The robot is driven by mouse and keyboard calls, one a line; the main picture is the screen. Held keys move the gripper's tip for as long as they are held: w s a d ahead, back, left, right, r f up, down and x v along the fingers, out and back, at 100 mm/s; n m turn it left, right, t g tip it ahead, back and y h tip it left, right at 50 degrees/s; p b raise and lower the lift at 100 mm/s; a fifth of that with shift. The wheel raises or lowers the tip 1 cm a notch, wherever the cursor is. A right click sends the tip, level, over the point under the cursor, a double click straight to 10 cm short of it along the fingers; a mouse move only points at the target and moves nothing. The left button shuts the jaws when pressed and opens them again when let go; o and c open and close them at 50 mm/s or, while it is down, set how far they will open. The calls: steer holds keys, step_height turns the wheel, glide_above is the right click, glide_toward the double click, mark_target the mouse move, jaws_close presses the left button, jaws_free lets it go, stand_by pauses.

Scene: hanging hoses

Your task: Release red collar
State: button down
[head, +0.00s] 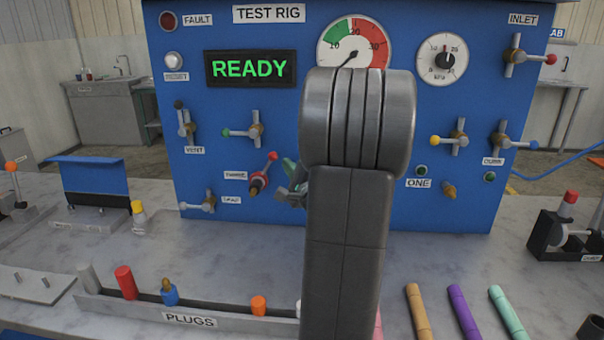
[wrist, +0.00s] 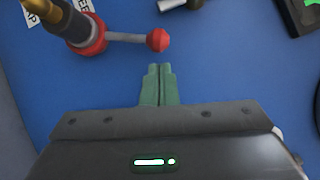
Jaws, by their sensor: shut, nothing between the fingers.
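The red collar (head: 258,184) sits around a brass fitting on the blue panel, with a short lever ending in a red ball (head: 272,156) that points up and right. In the wrist view the collar (wrist: 92,36) is at upper left, and its grey lever reaches right to the red ball (wrist: 157,40). My gripper (wrist: 159,70) has its green fingers together and empty, with the tips just below the ball and apart from it in the picture. In the head view my gripper (head: 291,172) is right of the collar, partly hidden by my arm.
The blue test rig panel (head: 221,215) carries several other valves, a gauge and a READY display (head: 250,68). A yellow-handled valve (head: 450,139) is to the right. The plugs rack (head: 240,325) lies on the bench in front. The bench just before the panel is mostly clear.

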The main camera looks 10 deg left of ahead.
mark_target(275, 154)
steer(key=shift+w+a+r, duration=0.1)
steer(key=shift+a+r, duration=0.05)
steer(key=shift+a, duration=0.35)
steer(key=shift+r, duration=0.1)
steer(key=shift+a+r+n+g, duration=0.7)
steer(key=shift+a+r+n, duration=0.25)
steer(key=shift+n, duration=0.35)
steer(key=shift+a+r+n+g+h+p, duration=0.35)
steer(key=shift+a+n+g+h+p, duration=0.25)
steer(key=shift+a+n+p, duration=0.5)
steer(key=shift+a+r+n+g+h+p, duration=0.35)
steer(key=shift+a+n+h+p, duration=0.5)
steer(key=shift+a, duration=0.4)
steer(key=shift+a+r+n+g+h+p, duration=0.3)
steer(key=shift+a+n+g+h+p, duration=0.25)
steer(key=shift+a+n+p, duration=0.5)
steer(key=shift+a, duration=0.3)
steer(key=shift+a+f, duration=0.15)
steer(key=shift+a, duration=0.2)
